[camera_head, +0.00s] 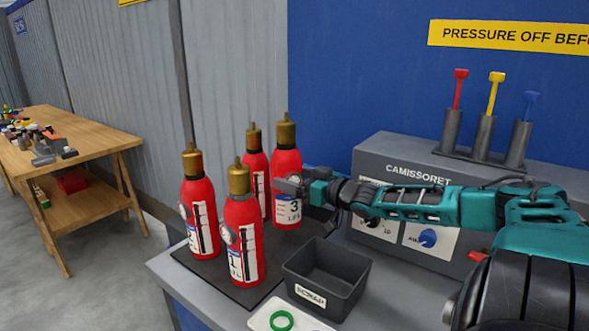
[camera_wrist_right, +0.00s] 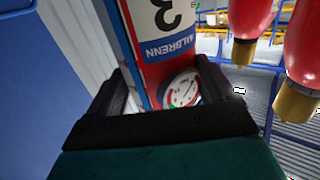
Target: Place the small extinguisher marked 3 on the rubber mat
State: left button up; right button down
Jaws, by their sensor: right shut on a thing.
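The extinguisher marked 3 (camera_head: 287,180) is red with a brass top and stands upright at the back right of the dark rubber mat (camera_head: 190,259). My right gripper (camera_head: 290,187) reaches it from the right and is shut on its body. In the right wrist view the extinguisher's label (camera_wrist_right: 172,25) and round gauge (camera_wrist_right: 181,91) sit between the two fingers of my right gripper (camera_wrist_right: 165,100). My left gripper is not in view.
Extinguisher 1 (camera_head: 243,230), extinguisher 2 (camera_head: 200,210) and another red extinguisher (camera_head: 255,165) stand close by on the mat. A dark scrap bin (camera_head: 328,277) and a white tray with a green ring (camera_head: 282,320) are in front. A grey Camissoret console (camera_head: 415,155) stands right.

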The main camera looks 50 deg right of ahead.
jog(key=shift+w+f+b, duration=0.15)
jog(key=shift+f+b, duration=0.65)
jog(key=shift+f, duration=1.25)
jog(key=shift+c, duration=1.1)
grip_release()
jog(key=shift+f, duration=0.55)
jog(key=shift+o, duration=1.1)
jog(key=shift+a, duration=0.1)
jog(key=shift+s+r, duration=0.1)
jog(key=shift+s, duration=0.1)
jog(key=s+d+p, duration=0.1)
jog(key=s+p, duration=0.2)
jog(key=s, duration=0.9)
